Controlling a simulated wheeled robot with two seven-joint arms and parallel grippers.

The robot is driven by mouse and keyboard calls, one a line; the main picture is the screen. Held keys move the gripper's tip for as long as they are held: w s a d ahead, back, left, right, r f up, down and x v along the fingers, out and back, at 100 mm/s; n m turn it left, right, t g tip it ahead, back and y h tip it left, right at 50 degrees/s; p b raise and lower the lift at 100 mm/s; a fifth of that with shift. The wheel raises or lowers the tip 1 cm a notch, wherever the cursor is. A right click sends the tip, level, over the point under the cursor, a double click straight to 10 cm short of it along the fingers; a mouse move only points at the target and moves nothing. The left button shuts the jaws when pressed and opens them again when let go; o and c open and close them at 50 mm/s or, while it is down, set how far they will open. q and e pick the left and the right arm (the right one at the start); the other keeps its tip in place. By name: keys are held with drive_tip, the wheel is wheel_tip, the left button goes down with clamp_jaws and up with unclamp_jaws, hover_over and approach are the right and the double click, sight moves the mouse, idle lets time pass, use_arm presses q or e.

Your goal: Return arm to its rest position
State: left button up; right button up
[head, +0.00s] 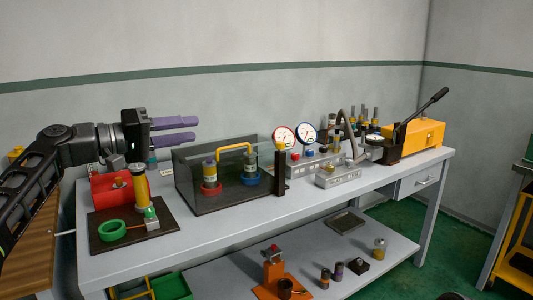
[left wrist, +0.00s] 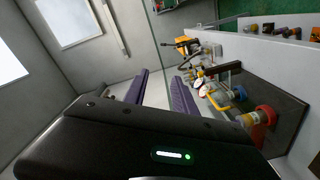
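My left gripper (head: 176,130) is in the head view at the left, raised above the left end of the bench, with two purple fingers pointing right. The fingers are apart, with nothing seen between them. In the left wrist view the purple fingers (left wrist: 158,92) also stand apart and empty, with the bench items beyond and to the right. The left arm comes in from the left edge. My right gripper is not seen in either view.
Below the left gripper are a red cylinder (head: 118,188) and a dark board (head: 104,238) with a green ring (head: 113,231). A clear-sided box (head: 187,180) with a yellow pipe (head: 236,147) stands to their right. Gauges (head: 284,137) and a yellow box (head: 418,134) are farther right.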

use_arm(q)
drive_tip(key=w+d+f+n+g+y+p, duration=0.1)
drive_tip(key=d+f+y, duration=0.15)
drive_tip(key=f, duration=0.75)
drive_tip(key=w+d+f+n+g+y+p, duration=0.1)
drive_tip(key=d+f, duration=0.2)
drive_tip(key=f, duration=0.8)
drive_tip(key=w+d+f+n+g+y+p, duration=0.1)
drive_tip(key=w+d+f+y, duration=0.15)
drive_tip(key=f, duration=0.75)
drive_tip(key=s+d+f+g+y+p, duration=0.1)
drive_tip(key=s+d+f, duration=0.1)
drive_tip(key=s+f, duration=0.5)
drive_tip(key=s+d+f+g+y+p, duration=0.1)
drive_tip(key=s+d+f, duration=0.15)
drive_tip(key=f, duration=0.85)
drive_tip(key=s+f+g+y+p, duration=0.1)
drive_tip(key=s+f, duration=0.4)
drive_tip(key=s, duration=0.6)
drive_tip(key=s+a+f+m+g+p, duration=0.1)
drive_tip(key=s+f, duration=0.4)
drive_tip(key=s, duration=0.6)
drive_tip(key=s+a+f+g+y+p, duration=0.1)
drive_tip(key=s+f, duration=0.4)
drive_tip(key=s, duration=0.7)
drive_tip(key=shift+m+g+y+p, duration=0.3)
drive_tip(key=shift+m+g+p, duration=0.1)
drive_tip(key=shift+p, duration=0.15)
drive_tip(key=shift+o, duration=0.4)
